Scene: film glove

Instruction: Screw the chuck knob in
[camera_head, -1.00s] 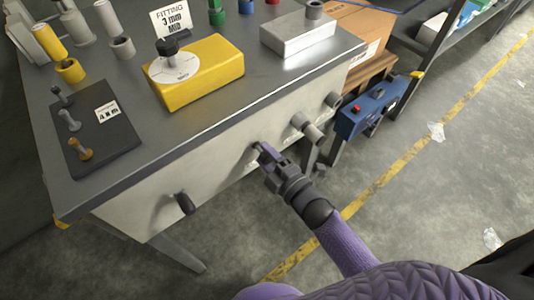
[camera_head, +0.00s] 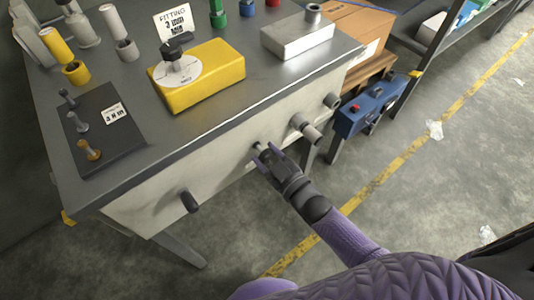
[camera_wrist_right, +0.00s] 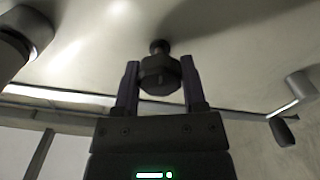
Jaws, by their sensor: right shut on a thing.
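The chuck knob (camera_wrist_right: 160,75) is dark and faceted, with a narrower neck running into the pale front panel (camera_head: 225,165) of the bench. In the wrist view it sits between the two purple fingers of my right gripper (camera_wrist_right: 161,88), which is shut on it. In the head view the right gripper (camera_head: 267,155) meets the panel below the bench edge, and its fingers partly hide the knob. My left gripper is not in view.
A dark knob (camera_head: 189,202) projects from the panel at left, and grey cylindrical fittings (camera_head: 306,129) project at right. A yellow block (camera_head: 210,82) with a dial and a dark plate (camera_head: 105,130) with pegs lie on top. A blue box (camera_head: 368,110) stands beyond the bench's right end.

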